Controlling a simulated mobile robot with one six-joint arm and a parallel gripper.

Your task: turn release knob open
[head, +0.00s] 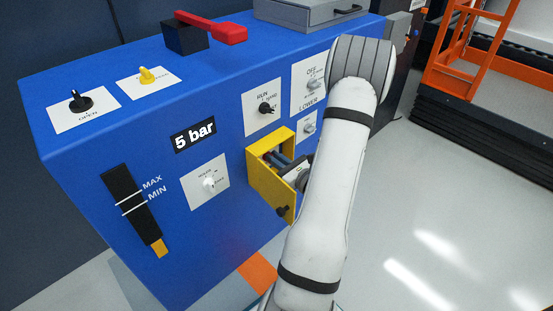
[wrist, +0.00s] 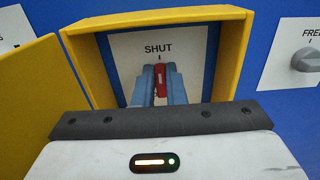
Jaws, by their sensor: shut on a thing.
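A yellow box (head: 254,171) stands out from the front of the blue cabinet (head: 100,158), with its yellow door (head: 272,192) swung open. In the wrist view the yellow box (wrist: 153,20) frames a white plate (wrist: 125,55) marked SHUT. A narrow red knob (wrist: 160,80) on this plate stands upright, under the tick at SHUT. My gripper (wrist: 160,85) reaches into the box with its two blue-grey fingers closed on either side of the red knob. In the head view my gripper (head: 278,161) shows in the box opening; the red knob is hidden there.
The open yellow door (wrist: 25,100) is close on the left of my wrist. A grey knob (wrist: 307,60) is to the right of the box. Other front knobs include a black one (head: 265,108) and a white one (head: 209,183). Clear floor (head: 440,190) lies to the right.

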